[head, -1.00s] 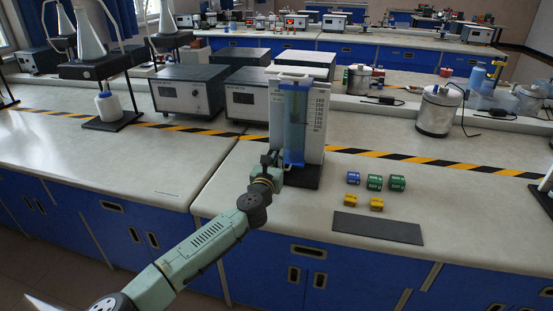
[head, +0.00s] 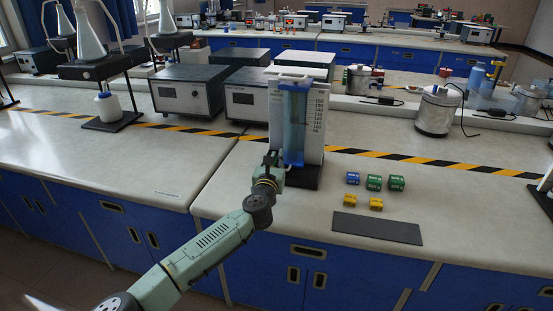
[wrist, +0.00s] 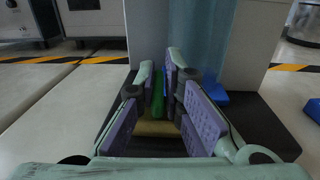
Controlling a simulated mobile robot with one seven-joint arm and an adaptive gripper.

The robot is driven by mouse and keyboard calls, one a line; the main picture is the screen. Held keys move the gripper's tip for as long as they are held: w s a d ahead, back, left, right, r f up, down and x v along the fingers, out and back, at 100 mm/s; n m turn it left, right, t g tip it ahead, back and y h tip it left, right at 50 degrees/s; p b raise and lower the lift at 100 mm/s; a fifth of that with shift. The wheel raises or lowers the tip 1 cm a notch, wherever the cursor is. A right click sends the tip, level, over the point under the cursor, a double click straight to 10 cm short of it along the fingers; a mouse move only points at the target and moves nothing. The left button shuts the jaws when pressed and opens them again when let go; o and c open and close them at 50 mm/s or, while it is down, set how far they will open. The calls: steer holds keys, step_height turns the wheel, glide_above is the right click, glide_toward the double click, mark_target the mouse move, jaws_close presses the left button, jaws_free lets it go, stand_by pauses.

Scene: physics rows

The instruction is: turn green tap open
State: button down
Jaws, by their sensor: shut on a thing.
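The green tap (wrist: 158,97) shows as a narrow green strip between my fingers in the wrist view. It sits low at the front of the stand, beside the clear blue tube (head: 294,130). My gripper (wrist: 166,88) is shut on the green tap, with its purple pads on either side. In the head view my gripper (head: 272,158) is at the lower left of the tube, and the tap is hidden there. The tap's angle cannot be told. A yellow part (wrist: 156,128) shows below the green one.
The tube stands before a white scale panel (head: 314,125) on a black base (head: 304,178). Blue, green and yellow small blocks (head: 374,182) and a dark mat (head: 377,228) lie to the right. Grey instrument boxes (head: 188,90) stand behind left. The bench front left is clear.

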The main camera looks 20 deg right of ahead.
steer(key=n+t+y, duration=0.1)
steer(key=y, duration=0.1)
steer(key=shift+w+r+n+y+p, duration=0.1)
steer(key=shift+r+n+y+p, duration=0.05)
steer(key=shift+n+y+p, duration=0.2)
steer(key=n+y, duration=0.2)
steer(key=y, duration=0.1)
steer(key=n+t+y, duration=0.1)
steer(key=n+y, duration=0.1)
steer(key=y, duration=0.2)
steer(key=shift+n, duration=0.25)
steer(key=n+g+y, duration=0.1)
steer(key=n+y, duration=0.2)
steer(key=y, duration=0.1)
steer(key=n+g+y, duration=0.1)
steer(key=n+y, duration=0.2)
steer(key=y, duration=0.2)
steer(key=shift+n+g, duration=0.3)
steer(key=n+g+y+b, duration=0.2)
steer(key=y+b, duration=0.1)
steer(key=shift+w+a+f+n+g+y, duration=0.1)
steer(key=shift+f+n+g+y, duration=0.15)
steer(key=shift+n+g, duration=0.15)
steer(key=n+g+y+b, duration=0.1)
steer(key=b, duration=0.3)
steer(key=shift+w, duration=0.1)
steer(key=shift+r+n+g+y+b, duration=0.2)
steer(key=shift+n+g+y+b, duration=0.35)
steer(key=shift+b, duration=1.2)
steer(key=shift+s, duration=0.2)
